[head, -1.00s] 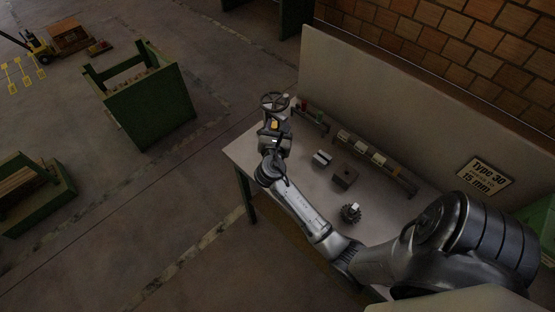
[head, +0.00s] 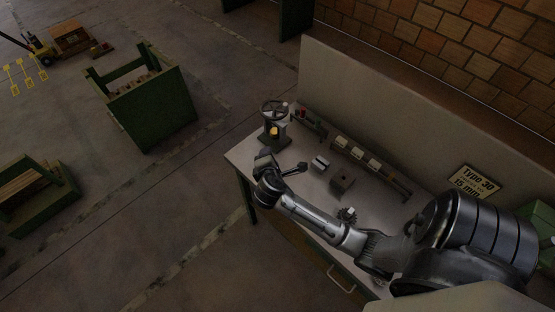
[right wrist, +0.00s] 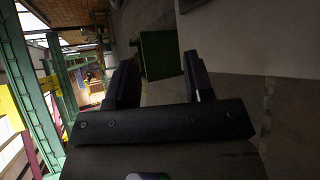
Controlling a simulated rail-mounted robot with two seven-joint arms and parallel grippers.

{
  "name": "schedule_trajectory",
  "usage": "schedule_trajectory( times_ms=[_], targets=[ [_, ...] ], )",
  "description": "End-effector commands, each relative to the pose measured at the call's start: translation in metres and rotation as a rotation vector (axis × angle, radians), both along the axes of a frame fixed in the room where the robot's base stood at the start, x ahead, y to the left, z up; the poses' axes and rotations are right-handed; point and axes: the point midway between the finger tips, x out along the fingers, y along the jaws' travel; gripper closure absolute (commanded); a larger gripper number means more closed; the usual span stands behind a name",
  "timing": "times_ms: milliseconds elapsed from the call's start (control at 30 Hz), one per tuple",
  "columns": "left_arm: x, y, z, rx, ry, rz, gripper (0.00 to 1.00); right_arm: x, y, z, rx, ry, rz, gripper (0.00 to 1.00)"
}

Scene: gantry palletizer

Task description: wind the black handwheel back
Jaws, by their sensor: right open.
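The black handwheel (head: 275,111) sits on top of a grey stand with a yellow part on its front, at the back left corner of the bench. The wheel has a spoked rim and a small pale knob at its upper right. My right gripper (head: 264,154) is in front of the stand, below the wheel in the picture and apart from it. In the right wrist view the two dark fingers (right wrist: 163,75) are spread with nothing between them; the handwheel does not show there. My left gripper is in neither view.
The bench (head: 315,192) carries a grey block (head: 319,163), a brown block (head: 342,180) and a rack (head: 370,165) along its back panel. A dark gear-like part (head: 347,214) lies partly behind my arm. A green crate (head: 150,112) stands on the floor left.

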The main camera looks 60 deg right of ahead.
Motion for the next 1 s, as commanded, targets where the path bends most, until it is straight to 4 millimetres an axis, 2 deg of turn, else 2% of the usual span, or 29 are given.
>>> schedule_trajectory(
  times_ms=[33, 100, 400, 1000],
  targets=[
    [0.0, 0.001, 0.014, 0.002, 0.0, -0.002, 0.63, -0.006, 0.002, 0.008, -0.01, 0.021, 0.021, 0.52],
    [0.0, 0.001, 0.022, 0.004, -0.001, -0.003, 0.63, -0.012, 0.007, 0.008, -0.017, 0.046, 0.05, 0.52],
    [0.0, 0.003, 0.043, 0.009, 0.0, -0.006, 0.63, -0.034, 0.013, 0.008, -0.049, 0.119, 0.107, 0.52],
    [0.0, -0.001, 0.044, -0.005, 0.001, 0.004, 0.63, -0.039, 0.014, 0.005, -0.06, 0.136, 0.12, 0.53]
  ],
)
